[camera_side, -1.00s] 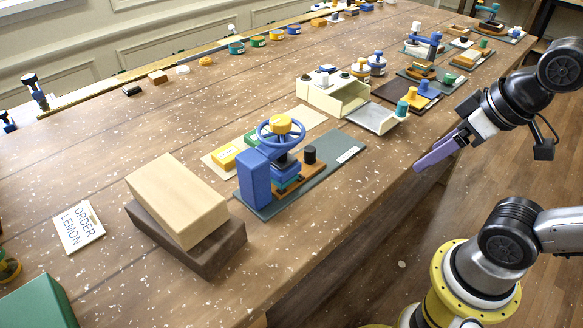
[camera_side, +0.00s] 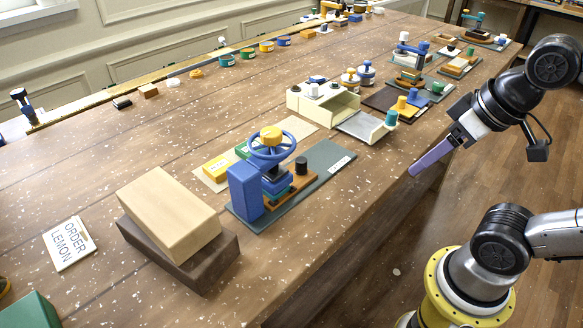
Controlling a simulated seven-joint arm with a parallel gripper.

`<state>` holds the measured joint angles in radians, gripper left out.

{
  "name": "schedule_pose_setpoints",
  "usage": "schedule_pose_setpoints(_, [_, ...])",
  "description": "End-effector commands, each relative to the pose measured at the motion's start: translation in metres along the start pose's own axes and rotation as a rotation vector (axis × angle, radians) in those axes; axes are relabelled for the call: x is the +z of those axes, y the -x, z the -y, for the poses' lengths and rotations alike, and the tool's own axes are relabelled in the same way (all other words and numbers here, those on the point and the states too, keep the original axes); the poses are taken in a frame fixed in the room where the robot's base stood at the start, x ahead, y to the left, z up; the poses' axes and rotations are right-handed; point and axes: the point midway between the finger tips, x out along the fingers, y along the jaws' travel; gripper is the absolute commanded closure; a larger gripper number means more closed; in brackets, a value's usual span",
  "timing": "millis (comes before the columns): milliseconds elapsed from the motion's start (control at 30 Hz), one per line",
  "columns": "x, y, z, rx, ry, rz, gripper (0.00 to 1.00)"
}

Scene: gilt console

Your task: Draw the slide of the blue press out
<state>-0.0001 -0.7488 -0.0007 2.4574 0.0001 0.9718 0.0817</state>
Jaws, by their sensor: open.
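The blue press has a blue upright (camera_side: 244,191), a blue handwheel (camera_side: 272,150) with a yellow hub, and a grey-green base plate (camera_side: 323,163). Its slide (camera_side: 296,188) is an orange-brown board with a black knob (camera_side: 301,165), low on the plate's right side. The board's inner end is hidden under the press head. My gripper (camera_side: 413,171) is open and empty, well to the right of the press near the table's front edge. Its purple fingers point down-left and overlap in this view, so the gap between them is hidden.
A pale block on a dark brown block (camera_side: 176,225) stands left of the press. An "ORDER LEMON" card (camera_side: 69,243) lies farther left. A cream box with an open drawer (camera_side: 322,104) stands behind the press to the right. Other presses stand farther back. The table front strip between press and gripper looks clear.

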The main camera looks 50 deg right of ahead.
Motion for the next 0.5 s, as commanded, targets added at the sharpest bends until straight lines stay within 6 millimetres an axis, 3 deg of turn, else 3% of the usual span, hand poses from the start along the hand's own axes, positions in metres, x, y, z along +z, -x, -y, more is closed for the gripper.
schedule_pose_setpoints(233, [-0.064, 0.035, 0.01, 0.004, -0.129, 0.084, 0.39])
schedule_pose_setpoints(367, [-0.104, 0.039, 0.02, 0.012, -0.177, 0.155, 0.39])
schedule_pose_setpoints(500, [-0.148, 0.03, 0.034, 0.028, -0.213, 0.237, 0.39])
